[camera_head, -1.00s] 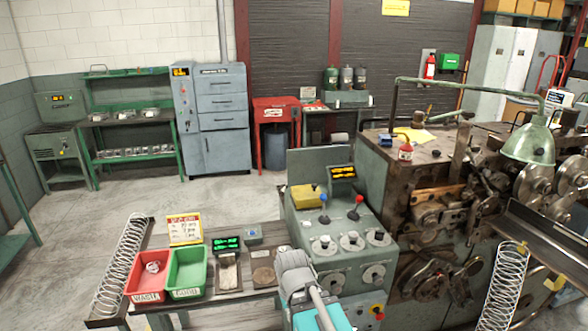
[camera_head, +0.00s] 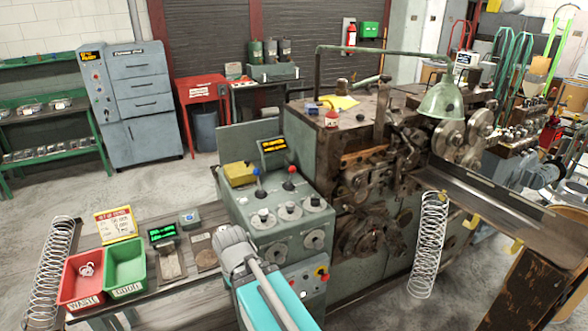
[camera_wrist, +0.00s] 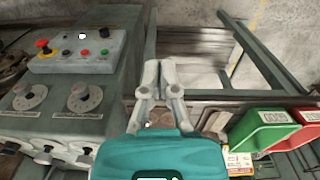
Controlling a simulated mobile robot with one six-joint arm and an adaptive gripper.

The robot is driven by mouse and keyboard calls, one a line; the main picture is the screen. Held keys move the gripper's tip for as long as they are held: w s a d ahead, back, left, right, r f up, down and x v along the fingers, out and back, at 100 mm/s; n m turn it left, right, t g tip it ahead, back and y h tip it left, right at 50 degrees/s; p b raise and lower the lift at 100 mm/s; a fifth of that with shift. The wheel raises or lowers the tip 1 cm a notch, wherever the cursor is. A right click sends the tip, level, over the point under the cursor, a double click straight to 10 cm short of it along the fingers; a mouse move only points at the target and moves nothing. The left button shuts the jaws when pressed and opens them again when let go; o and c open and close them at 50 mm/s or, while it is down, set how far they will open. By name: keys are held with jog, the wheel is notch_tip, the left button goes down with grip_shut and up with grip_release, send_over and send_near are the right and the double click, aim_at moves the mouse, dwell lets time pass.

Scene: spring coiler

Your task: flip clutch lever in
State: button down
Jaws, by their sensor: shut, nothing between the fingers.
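The green control console (camera_head: 275,225) of the coiler stands at the centre of the head view. Two levers rise from its top: one with a blue knob (camera_head: 257,171) and one with a red knob (camera_head: 292,170). I cannot tell from any label which one is the clutch lever. My gripper (camera_wrist: 161,66) is shut and empty in the wrist view, in front of the table frame and beside the console face (camera_wrist: 75,95). It touches neither lever. Both levers are out of the wrist view. My fingertips do not show in the head view.
The console front carries a red emergency stop (camera_wrist: 42,46) and dials (camera_wrist: 84,97). A red bin (camera_head: 80,280) and a green bin (camera_head: 125,266) sit on the bench to the left. The coiler (camera_head: 365,190) with a hanging spring (camera_head: 428,245) stands right. Open floor lies behind the bench.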

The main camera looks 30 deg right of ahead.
jog(key=shift+w+d, duration=0.1)
jog(key=w+d+r+m+t+y+p, duration=0.1)
jog(key=w+d+r+m+t+p, duration=0.15)
jog(key=w+d+m, duration=0.6)
jog(key=w+d+r+m+t+y+p, duration=0.1)
jog(key=w+d+r+m+t+y, duration=0.15)
jog(key=w+d+m, duration=0.55)
jog(key=w+d+r+m+t+p, duration=0.1)
jog(key=d+r+m+t, duration=0.1)
jog(key=d+m, duration=0.4)
jog(key=w+d+r+m+t+h, duration=0.1)
jog(key=w+d+r+m+t, duration=0.1)
jog(key=d+m, duration=0.4)
jog(key=w+d+r+m+t+h+p, duration=0.1)
jog(key=d+r+m, duration=0.3)
jog(key=d, duration=0.8)
jog(key=shift+w+r+m+t+p, duration=0.3)
jog(key=shift+r+m+t, duration=0.1)
jog(key=shift+m, duration=0.65)
jog(key=shift+w+f+h, duration=0.1)
jog(key=shift+f+h, duration=0.05)
jog(key=shift+h, duration=0.1)
